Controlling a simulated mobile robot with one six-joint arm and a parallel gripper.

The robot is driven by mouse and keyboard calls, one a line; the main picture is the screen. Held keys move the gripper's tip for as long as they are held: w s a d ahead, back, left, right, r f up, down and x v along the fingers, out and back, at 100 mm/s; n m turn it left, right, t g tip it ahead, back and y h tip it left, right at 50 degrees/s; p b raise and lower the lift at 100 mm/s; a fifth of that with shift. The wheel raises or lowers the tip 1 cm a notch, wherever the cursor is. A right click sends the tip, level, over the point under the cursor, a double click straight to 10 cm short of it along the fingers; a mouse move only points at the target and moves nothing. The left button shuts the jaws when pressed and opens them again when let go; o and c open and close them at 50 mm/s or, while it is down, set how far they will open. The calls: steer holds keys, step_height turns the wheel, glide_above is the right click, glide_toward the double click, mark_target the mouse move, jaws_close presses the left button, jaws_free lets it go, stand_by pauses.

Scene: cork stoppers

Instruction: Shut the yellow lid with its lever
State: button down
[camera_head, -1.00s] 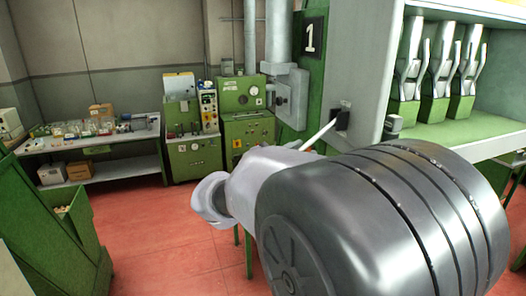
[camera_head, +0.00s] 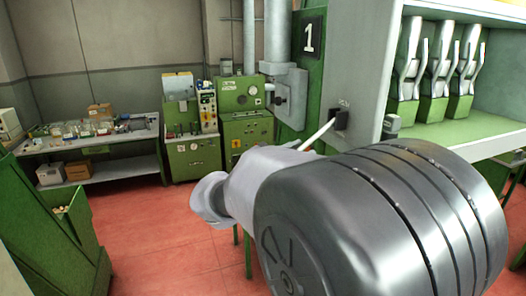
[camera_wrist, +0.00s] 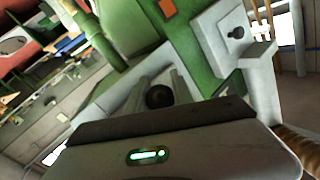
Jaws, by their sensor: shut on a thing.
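My gripper (camera_wrist: 158,94) shows in the wrist view with its two pale fingers close on either side of a dark round knob (camera_wrist: 158,97), and it is shut on it. I take this knob to be the end of the lever; the rest of the lever is hidden behind the gripper body. No yellow lid can be made out in either view. In the head view my own arm covers the gripper and whatever it holds.
A green machine (camera_wrist: 205,55) with a pale box (camera_wrist: 228,32) is close beyond the fingers. In the head view, a grey cabinet (camera_head: 358,60) with green shelves stands right. A laboratory bench (camera_head: 95,140) and green cabinets (camera_head: 190,155) stand behind. Red floor (camera_head: 150,245) is open at left.

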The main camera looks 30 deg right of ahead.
steer(key=shift+b, duration=0.45)
steer(key=a+r+m+y, duration=0.1)
steer(key=r+y, duration=0.1)
steer(key=r, duration=0.1)
steer(key=r+m+y, duration=0.1)
steer(key=r+y, duration=0.2)
steer(key=a+r+m+y, duration=0.1)
steer(key=r+y, duration=0.2)
steer(key=shift+w+a+r, duration=0.2)
steer(key=shift+w+a, duration=0.15)
steer(key=shift+s+d+r+m+y+p, duration=0.1)
steer(key=shift+d+r+m+y+p, duration=0.1)
steer(key=shift+r+y+p, duration=0.5)
steer(key=shift+d+r+m+y+p, duration=0.2)
steer(key=shift+r+y+p, duration=0.2)
steer(key=shift+p, duration=0.55)
steer(key=shift+s+d+r+m+y+p, duration=0.1)
steer(key=shift+d+r+m+y+p, duration=0.1)
steer(key=shift+r+y+p, duration=0.5)
steer(key=c, duration=1.1)
jaws_free()
steer(key=shift+w+a+f, duration=0.1)
